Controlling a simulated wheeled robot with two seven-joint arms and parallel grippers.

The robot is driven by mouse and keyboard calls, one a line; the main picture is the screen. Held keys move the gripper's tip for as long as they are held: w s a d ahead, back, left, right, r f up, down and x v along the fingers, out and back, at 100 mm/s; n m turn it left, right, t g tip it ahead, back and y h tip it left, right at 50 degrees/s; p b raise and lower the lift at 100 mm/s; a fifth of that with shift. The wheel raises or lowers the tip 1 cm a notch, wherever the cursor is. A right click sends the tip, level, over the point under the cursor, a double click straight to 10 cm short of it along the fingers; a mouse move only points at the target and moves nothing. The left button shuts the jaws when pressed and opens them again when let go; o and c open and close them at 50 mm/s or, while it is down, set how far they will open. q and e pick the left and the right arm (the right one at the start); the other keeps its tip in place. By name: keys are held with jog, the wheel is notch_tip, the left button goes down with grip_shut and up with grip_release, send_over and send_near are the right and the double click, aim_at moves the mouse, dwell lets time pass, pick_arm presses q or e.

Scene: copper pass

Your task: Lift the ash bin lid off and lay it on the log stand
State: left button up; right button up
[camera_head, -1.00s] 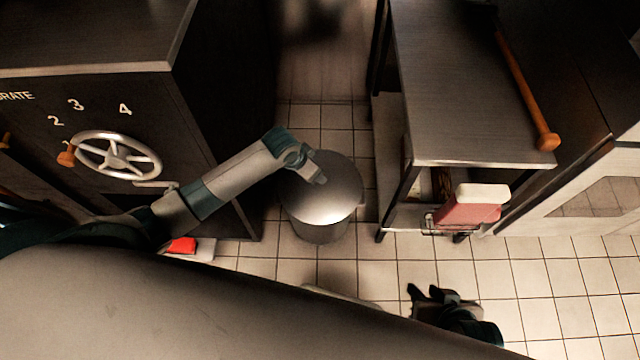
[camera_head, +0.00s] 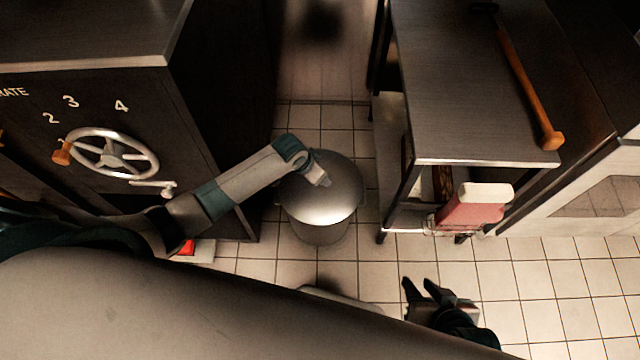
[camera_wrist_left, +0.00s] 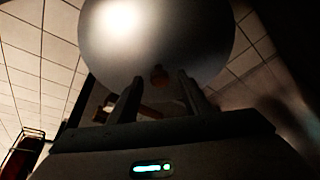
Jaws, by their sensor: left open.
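The ash bin (camera_head: 318,233) is a round metal bin on the tiled floor between the dark cabinet and the steel table. Its domed grey lid (camera_head: 335,205) sits on it and also fills the top of the left wrist view (camera_wrist_left: 160,35). My left gripper (camera_head: 321,181) is over the lid. In the left wrist view its two fingers (camera_wrist_left: 158,88) stand apart, with a small brown knob (camera_wrist_left: 159,74) showing between them; contact cannot be told. My right gripper (camera_head: 420,287) is open and empty over the floor at lower right. I cannot tell which piece is the log stand.
The steel table (camera_head: 450,110) at right carries a long wooden-handled tool (camera_head: 525,85). A dark cabinet with a handwheel (camera_head: 112,153) stands at left.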

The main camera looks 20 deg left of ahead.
pick_arm(q)
grip_shut()
pick_arm(e)
jog(key=shift+w+d, duration=0.1)
jog(key=shift+d, duration=0.05)
pick_arm(q)
jog(key=shift+r, duration=0.1)
pick_arm(e)
jog(key=shift+w+r, duration=0.1)
jog(key=shift+w, duration=0.05)
